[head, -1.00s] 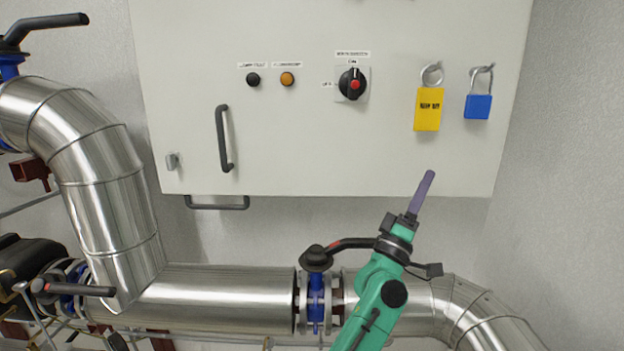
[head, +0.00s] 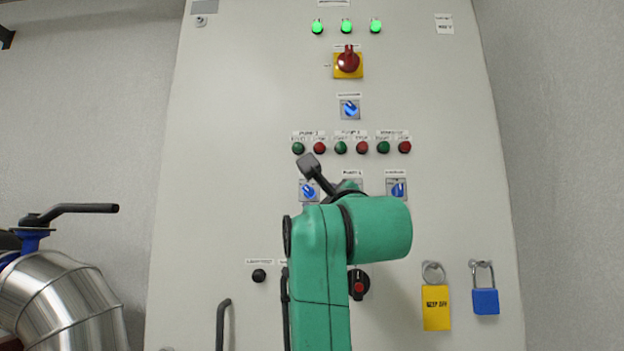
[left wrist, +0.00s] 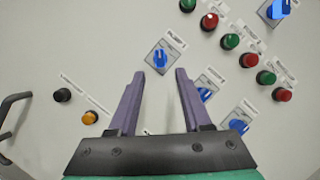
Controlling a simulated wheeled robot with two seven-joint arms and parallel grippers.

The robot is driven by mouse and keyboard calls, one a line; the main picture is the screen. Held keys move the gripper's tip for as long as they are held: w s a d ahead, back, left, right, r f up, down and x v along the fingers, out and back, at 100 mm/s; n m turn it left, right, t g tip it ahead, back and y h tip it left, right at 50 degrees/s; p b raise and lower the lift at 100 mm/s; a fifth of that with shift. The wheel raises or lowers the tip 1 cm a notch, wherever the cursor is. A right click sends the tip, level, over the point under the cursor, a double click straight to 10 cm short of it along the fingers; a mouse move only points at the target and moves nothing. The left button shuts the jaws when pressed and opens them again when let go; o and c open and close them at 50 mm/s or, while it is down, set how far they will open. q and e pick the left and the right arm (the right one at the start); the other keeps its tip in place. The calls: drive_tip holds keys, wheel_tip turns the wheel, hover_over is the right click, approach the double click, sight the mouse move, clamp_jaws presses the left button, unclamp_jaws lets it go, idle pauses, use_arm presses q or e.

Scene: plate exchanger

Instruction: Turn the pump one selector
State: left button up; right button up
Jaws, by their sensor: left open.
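The pump one selector is a blue knob on a pale square plate, labelled, on the cabinet front. It shows in the left wrist view (left wrist: 160,57) just beyond and between the fingertips, and in the head view (head: 309,191) left of my green arm. My left gripper (left wrist: 160,73) is open, with two purple fingers pointing at the panel, one to each side of the selector. Nothing is between the fingers. In the head view my arm hides most of the gripper. I cannot tell the exact gap to the knob. My right gripper is not in view.
Two other blue selectors (head: 397,189) (left wrist: 205,92) are to the right. Green and red buttons (head: 341,147) run above. A red-on-yellow switch (head: 349,65) is higher up. A black-and-red switch (head: 359,286), yellow tag (head: 435,307) and blue padlock (head: 485,300) are lower down.

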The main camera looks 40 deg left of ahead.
sight(310, 193)
use_arm(q)
drive_tip(key=p+x, duration=0.1)
drive_tip(key=x, duration=0.1)
drive_tip(key=p+x, duration=0.1)
drive_tip(key=x, duration=0.2)
drive_tip(key=shift+s+a+r, duration=0.15)
drive_tip(key=shift+s+r, duration=0.1)
drive_tip(key=shift+w+a, duration=0.1)
drive_tip(key=shift+w, duration=0.05)
drive_tip(key=shift+w+f, duration=0.15)
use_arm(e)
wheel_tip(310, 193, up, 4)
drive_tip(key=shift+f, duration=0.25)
use_arm(q)
clamp_jaws()
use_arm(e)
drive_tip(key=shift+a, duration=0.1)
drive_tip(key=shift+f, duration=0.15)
